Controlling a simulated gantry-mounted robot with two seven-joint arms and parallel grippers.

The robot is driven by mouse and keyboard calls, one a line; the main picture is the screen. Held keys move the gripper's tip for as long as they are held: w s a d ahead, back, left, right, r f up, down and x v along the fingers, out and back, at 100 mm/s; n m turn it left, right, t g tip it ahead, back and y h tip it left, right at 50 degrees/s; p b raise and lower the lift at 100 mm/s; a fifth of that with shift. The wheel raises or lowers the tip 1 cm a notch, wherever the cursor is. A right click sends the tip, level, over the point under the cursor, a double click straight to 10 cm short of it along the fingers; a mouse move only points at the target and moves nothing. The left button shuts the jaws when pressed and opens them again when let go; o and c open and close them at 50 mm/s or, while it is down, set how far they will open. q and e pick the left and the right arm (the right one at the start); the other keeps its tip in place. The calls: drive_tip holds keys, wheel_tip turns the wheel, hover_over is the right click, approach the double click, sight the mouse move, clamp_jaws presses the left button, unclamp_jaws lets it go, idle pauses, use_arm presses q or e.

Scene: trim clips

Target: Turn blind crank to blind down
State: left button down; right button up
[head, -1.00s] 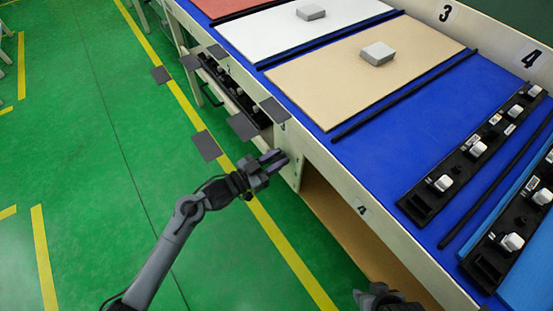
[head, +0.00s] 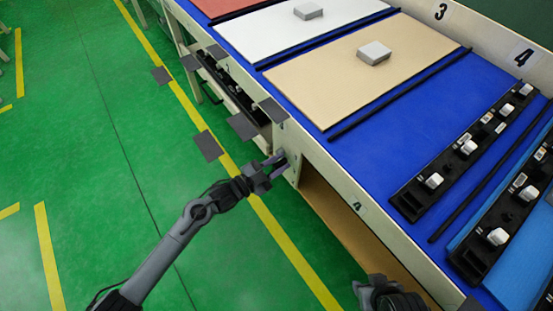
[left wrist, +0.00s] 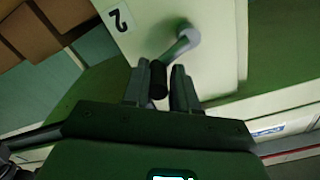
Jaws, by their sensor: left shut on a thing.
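The blind crank (left wrist: 186,42) shows in the left wrist view as a grey arm on a pale panel, with a dark handle (left wrist: 158,80) at its lower end. My left gripper (left wrist: 161,88) is shut on that handle, one finger on each side. In the head view my left gripper (head: 275,166) is at the bench's side, by a pale end panel; the crank is too small and covered to make out there. My right gripper (head: 378,290) is at the bottom edge, partly cut off, its jaws unclear. No blind can be made out.
The blue-topped bench (head: 375,150) runs along the right, with coloured boards and black clip strips (head: 465,148) on it. Dark flat plates (head: 242,126) stick out along its side. The green floor (head: 90,140) to the left is clear.

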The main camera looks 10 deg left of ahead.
use_arm(q)
drive_tip(key=shift+s+f+m, duration=0.15)
drive_tip(key=shift+f+m, duration=0.35)
drive_tip(key=shift+f, duration=0.3)
drive_tip(key=c, duration=1.1)
unclamp_jaws()
drive_tip(key=shift+o, duration=0.4)
drive_tip(key=shift+d+r, duration=0.15)
drive_tip(key=shift+r, duration=0.05)
drive_tip(key=shift+r, duration=0.1)
